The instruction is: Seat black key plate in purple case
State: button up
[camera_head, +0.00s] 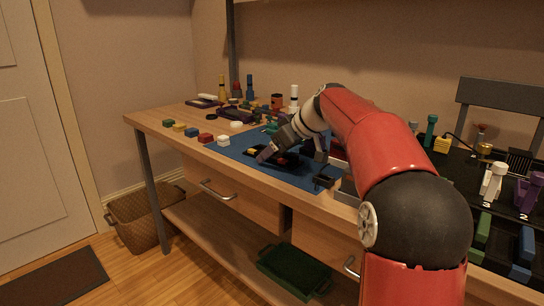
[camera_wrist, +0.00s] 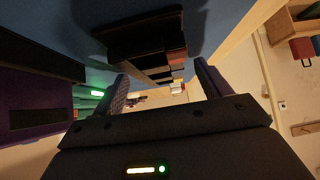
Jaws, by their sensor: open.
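My gripper (camera_head: 272,154) hangs low over the blue mat (camera_head: 236,145) on the workbench. In the wrist view its two fingers (camera_wrist: 164,82) stand apart, with no object clearly held between them. A dark, stepped object (camera_wrist: 142,38), possibly the black key plate, lies on the mat just beyond the fingers. In the head view a dark object with small coloured parts (camera_head: 287,160) lies beside my gripper, partly hidden by it. A purple-sided block with dark recesses (camera_wrist: 35,145), possibly the case, fills the left of the wrist view. I cannot tell whether the plate and case touch.
Small coloured blocks (camera_head: 206,138) line the mat's left edge. Several bottles and parts stand at the back, including a white-topped bottle (camera_head: 294,97). A black board with numbered pieces (camera_head: 493,180) is at the right.

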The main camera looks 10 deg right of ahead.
jog(key=shift+c, duration=0.5)
jog(key=c, duration=1)
jog(key=shift+r, duration=0.15)
